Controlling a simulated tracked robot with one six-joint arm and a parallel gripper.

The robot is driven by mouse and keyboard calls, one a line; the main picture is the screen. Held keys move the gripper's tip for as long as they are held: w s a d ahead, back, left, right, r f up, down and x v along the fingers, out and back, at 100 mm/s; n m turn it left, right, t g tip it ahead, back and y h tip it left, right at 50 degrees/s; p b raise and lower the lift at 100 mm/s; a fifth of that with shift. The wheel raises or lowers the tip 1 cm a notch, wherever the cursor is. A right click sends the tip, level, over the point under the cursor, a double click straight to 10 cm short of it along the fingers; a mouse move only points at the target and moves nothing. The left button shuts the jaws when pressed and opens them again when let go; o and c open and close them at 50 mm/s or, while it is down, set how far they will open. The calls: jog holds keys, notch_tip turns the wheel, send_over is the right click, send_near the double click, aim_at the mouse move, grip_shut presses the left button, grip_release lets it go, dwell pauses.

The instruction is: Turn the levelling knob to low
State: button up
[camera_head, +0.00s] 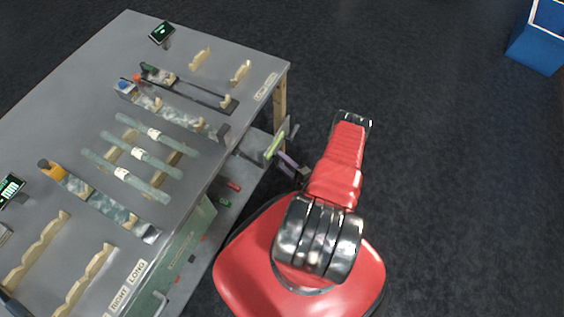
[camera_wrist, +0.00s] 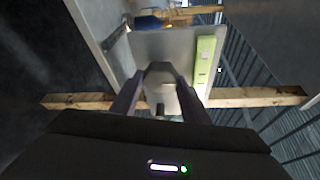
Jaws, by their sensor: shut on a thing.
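In the wrist view, my gripper (camera_wrist: 160,82) has its two dark fingers closed in on a grey rounded knob (camera_wrist: 160,68) at a pale panel. The fingertips hide part of the knob, and I cannot read a setting on it. A green strip with small dark marks (camera_wrist: 205,58) is on the panel to the right of the knob. In the head view, my gripper (camera_head: 289,162) is low beside the right edge of the grey table (camera_head: 215,60). The green strip (camera_head: 275,145) also shows there, close to the gripper. The knob cannot be made out in that view.
Glass tubes (camera_head: 142,155) lie on wooden supports on the tabletop, near the panel side. A wooden bar (camera_wrist: 255,97) crosses the wrist view behind the fingers. A lower shelf (camera_head: 238,175) holds small red and green items.

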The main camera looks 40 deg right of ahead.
jog(key=shift+s+a+f+n, duration=0.1)
jog(key=shift+a+f+n, duration=0.15)
jog(key=shift+n, duration=0.35)
jog(key=shift+a, duration=0.1)
jog(key=o, duration=1)
jog(key=shift+o, duration=0.3)
jog(key=shift+d+r, duration=0.1)
jog(key=shift+d, duration=0.1)
jog(key=shift+s+d+t, duration=0.1)
jog(key=shift+t, duration=0.2)
jog(key=s, duration=1.3)
jog(key=shift+s+a+r, duration=0.25)
jog(key=shift+a+r, duration=0.05)
jog(key=shift+a, duration=0.1)
